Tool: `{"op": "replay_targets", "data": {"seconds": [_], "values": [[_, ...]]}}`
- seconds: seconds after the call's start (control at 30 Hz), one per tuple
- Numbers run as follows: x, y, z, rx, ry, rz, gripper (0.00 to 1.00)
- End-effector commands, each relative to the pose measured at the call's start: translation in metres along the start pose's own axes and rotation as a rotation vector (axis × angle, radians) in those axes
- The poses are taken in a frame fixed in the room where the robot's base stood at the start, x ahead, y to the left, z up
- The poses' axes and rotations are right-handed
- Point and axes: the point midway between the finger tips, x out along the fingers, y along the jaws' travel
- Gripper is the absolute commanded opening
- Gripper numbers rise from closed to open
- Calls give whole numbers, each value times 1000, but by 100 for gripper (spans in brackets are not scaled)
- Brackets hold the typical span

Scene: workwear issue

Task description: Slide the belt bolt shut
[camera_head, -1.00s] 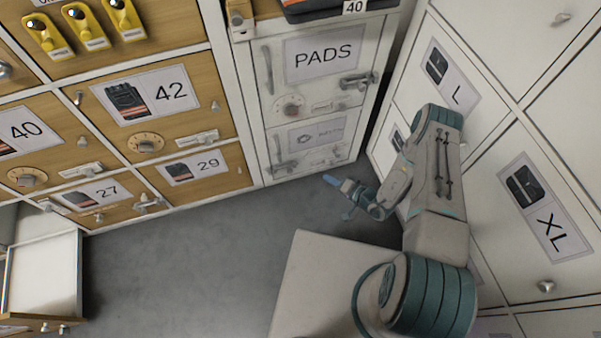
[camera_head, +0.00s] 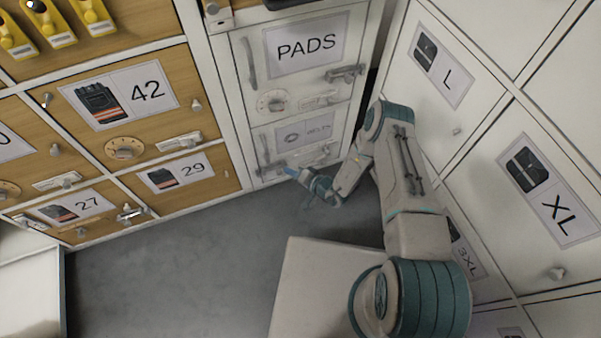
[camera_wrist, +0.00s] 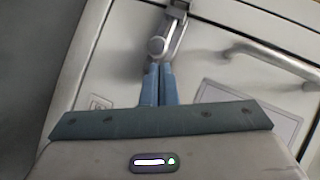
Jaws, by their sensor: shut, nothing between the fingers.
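The belt door is the lower door of the white cabinet, with a small label (camera_head: 304,133) bearing a ring-shaped icon; its lettering is hard to read. Its metal bolt (camera_head: 318,155) is partly hidden near my arm in the head view. In the wrist view the bolt (camera_wrist: 176,25) runs near the top, with a round knob (camera_wrist: 157,46) at its lower end. My gripper (camera_head: 289,171) is shut and empty, its blue fingers (camera_wrist: 158,70) just below the knob. I cannot tell whether they touch it. How far the bolt is slid is unclear.
The PADS door (camera_head: 300,65) above has its own bolt (camera_head: 345,74). Wooden lockers (camera_head: 150,100) stand left, white lockers (camera_head: 490,120) close on the right of my arm. A bar handle (camera_wrist: 270,62) sits right of the bolt in the wrist view. Grey floor (camera_head: 180,270) is open.

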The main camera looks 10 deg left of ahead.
Motion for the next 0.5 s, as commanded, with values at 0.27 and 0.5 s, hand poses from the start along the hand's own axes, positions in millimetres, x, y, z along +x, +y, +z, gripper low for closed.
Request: {"op": "replay_targets", "data": {"seconds": [0.27, 0.5], "values": [[3, 0, 4, -1, -1, 0, 0], [6, -4, 9, 0, -3, -1, 0]]}}
